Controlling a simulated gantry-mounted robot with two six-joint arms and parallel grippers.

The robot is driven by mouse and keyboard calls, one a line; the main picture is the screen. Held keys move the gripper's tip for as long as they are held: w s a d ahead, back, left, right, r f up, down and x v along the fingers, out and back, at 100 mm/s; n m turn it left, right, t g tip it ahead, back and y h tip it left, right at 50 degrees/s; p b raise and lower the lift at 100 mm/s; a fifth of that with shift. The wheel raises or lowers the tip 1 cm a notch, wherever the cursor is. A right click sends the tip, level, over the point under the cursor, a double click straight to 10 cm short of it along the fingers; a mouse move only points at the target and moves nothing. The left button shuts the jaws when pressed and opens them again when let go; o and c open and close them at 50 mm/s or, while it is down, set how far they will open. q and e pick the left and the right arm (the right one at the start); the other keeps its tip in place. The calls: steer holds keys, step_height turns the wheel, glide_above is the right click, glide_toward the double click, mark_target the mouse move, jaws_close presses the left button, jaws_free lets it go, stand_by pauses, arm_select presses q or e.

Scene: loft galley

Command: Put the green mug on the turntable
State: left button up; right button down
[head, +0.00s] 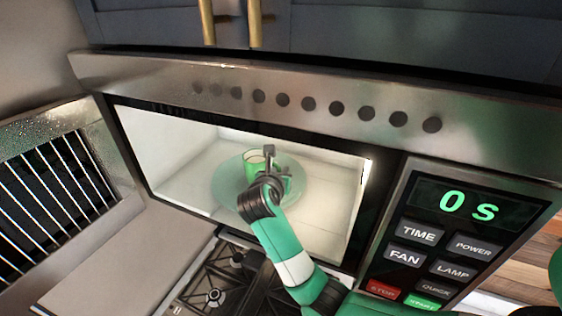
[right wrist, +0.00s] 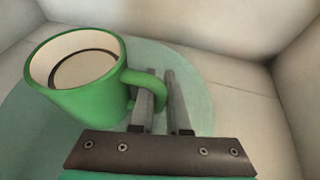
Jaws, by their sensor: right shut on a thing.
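The green mug (head: 250,160) is inside the lit microwave, upright or nearly so, over the round greenish glass turntable (head: 228,200). In the right wrist view the mug (right wrist: 88,100) shows a cream inside with a dark ring. I cannot tell if its base touches the turntable (right wrist: 196,112). My right gripper (head: 270,156) reaches in through the opening. It is shut on the mug's handle, with its two fingers (right wrist: 160,78) on either side of it in the right wrist view. My left gripper is not in view.
The microwave's control panel (head: 440,245) stands right of the opening, its display reading 0 S. A vented steel strip (head: 300,95) runs above. A stove top (head: 215,285) lies below. A barred metal panel (head: 55,180) is at left. The cavity right of the turntable is empty.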

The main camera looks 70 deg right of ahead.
steer(key=c, duration=1.3)
jaws_free()
steer(key=shift+f, duration=0.15)
steer(key=shift+c, duration=0.2)
steer(key=o, duration=0.4)
steer(key=shift+o, duration=0.2)
steer(key=shift+a+r, duration=0.15)
steer(key=shift+r, duration=0.1)
steer(key=b+v, duration=0.3)
steer(key=v, duration=0.8)
steer(key=shift+s+a+r, duration=0.15)
steer(key=shift+a, duration=0.2)
